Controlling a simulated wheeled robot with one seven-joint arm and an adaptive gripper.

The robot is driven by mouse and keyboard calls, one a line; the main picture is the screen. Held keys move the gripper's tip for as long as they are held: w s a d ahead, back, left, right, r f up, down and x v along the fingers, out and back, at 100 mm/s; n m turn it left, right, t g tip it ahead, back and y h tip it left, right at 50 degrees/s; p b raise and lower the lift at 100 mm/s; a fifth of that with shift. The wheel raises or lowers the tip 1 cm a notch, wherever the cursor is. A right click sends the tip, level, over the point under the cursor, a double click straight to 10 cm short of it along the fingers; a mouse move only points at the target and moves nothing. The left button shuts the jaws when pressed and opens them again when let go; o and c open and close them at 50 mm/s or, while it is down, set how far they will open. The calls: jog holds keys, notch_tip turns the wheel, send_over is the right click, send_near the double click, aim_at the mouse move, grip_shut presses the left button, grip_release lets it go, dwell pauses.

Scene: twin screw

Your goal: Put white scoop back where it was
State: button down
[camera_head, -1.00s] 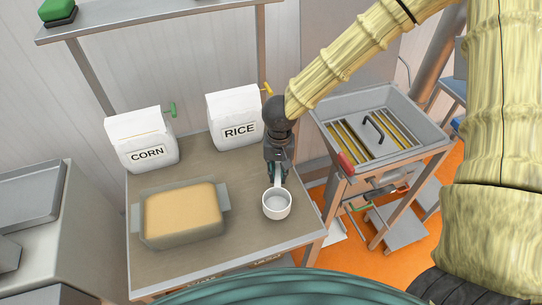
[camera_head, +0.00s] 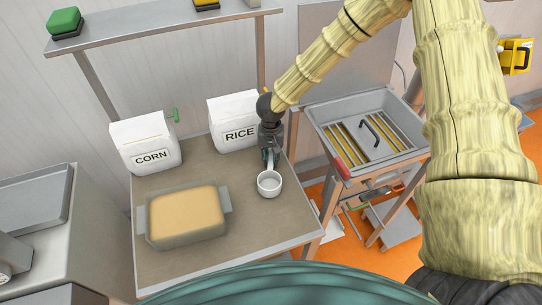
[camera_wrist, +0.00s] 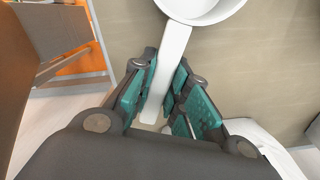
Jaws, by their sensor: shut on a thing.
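The white scoop (camera_head: 269,186) is a round cup with a straight handle, at the right part of the table (camera_head: 232,245). My gripper (camera_head: 269,160) is shut on its handle from the back side. In the wrist view, the scoop's handle (camera_wrist: 172,62) lies between the teal finger pads of my gripper (camera_wrist: 163,95), and the cup is partly cut off at the top edge. The cup's opening faces up in the head view and looks empty. I cannot tell whether its bottom touches the table.
A RICE bag (camera_head: 236,122) stands just left of my gripper, and a CORN bag (camera_head: 146,145) farther left. A tray of tan material (camera_head: 185,216) sits on the table's left front. A metal sieve box (camera_head: 366,133) stands to the right. The table's front right is clear.

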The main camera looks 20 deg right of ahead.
jog(key=shift+s+f, duration=0.1)
jog(key=shift+f, duration=0.05)
jog(key=shift+f, duration=0.15)
jog(key=c, duration=1.4)
grip_release()
notch_tip(320, 180, up, 12)
jog(key=shift+d+r+b, duration=0.1)
jog(key=shift+r+b, duration=0.05)
jog(key=shift+b, duration=1)
